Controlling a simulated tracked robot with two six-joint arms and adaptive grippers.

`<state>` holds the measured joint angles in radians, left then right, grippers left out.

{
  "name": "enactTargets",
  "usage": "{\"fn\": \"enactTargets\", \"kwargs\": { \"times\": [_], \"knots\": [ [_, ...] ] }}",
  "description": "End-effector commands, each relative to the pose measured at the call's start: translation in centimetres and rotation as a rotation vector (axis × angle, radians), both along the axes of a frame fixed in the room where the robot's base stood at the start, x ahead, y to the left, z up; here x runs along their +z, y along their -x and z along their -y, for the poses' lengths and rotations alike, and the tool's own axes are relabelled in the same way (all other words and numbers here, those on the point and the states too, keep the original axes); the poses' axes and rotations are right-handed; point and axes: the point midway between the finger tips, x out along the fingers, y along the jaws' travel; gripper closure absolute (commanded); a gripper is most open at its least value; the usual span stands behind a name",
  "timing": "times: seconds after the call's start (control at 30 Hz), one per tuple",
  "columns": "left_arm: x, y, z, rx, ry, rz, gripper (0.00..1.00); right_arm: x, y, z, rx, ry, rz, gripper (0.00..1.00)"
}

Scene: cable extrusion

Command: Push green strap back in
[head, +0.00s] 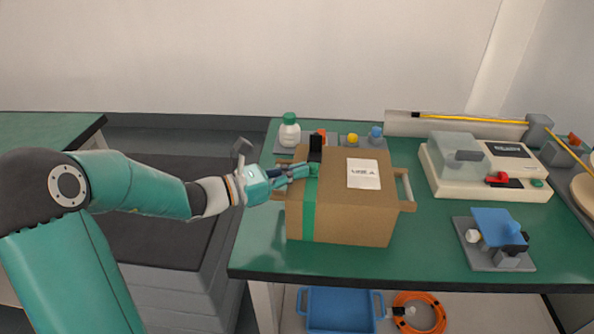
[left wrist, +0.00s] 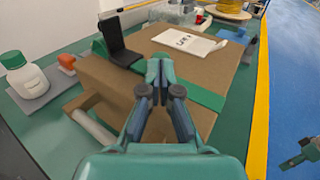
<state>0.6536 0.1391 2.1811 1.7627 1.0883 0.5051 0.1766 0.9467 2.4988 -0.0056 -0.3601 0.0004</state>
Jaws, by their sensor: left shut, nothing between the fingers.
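A brown cardboard box (head: 345,219) stands on the green table. A green strap (head: 308,211) runs over its top left part and down its front; it also shows in the left wrist view (left wrist: 207,96). A black upright piece (head: 315,148) stands on the strap line at the back of the box top and shows in the left wrist view (left wrist: 118,42). My left gripper (head: 312,168) is shut and empty, its tips at the strap on the box top. In the left wrist view the tips (left wrist: 160,62) overlap the strap; contact is unclear.
A white bottle (head: 289,131) with a green cap stands behind the box at left. A beige machine (head: 484,166) and a grey fixture with a blue plate (head: 494,227) stand to the right. Wooden-looking handles stick out at the box sides. Table is clear between box and machine.

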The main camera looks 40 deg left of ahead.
Motion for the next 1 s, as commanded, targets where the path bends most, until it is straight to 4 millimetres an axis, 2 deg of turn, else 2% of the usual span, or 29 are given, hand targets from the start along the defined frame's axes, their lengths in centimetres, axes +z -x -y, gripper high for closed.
{"fn": "enactTargets", "kwargs": {
  "times": [0.33, 0.57, 1.0],
  "knots": [
    [0.0, -0.1, 0.0, 0.001, 0.0, 0.0, 1.0, 0.0, 0.0, 0.0, 0.0, 0.0, 0.0, 0.61],
    [-0.1, -1.9, -0.2, 0.001, 0.0, 0.0, 1.0, -0.2, 0.0, 0.0, 0.0, 0.0, 0.0, 0.61],
    [-0.1, -1.5, -0.5, -0.001, -0.001, -0.002, 1.0, -0.2, 0.0, 0.0, 0.0, 0.0, 0.0, 0.61]
  ]
}}
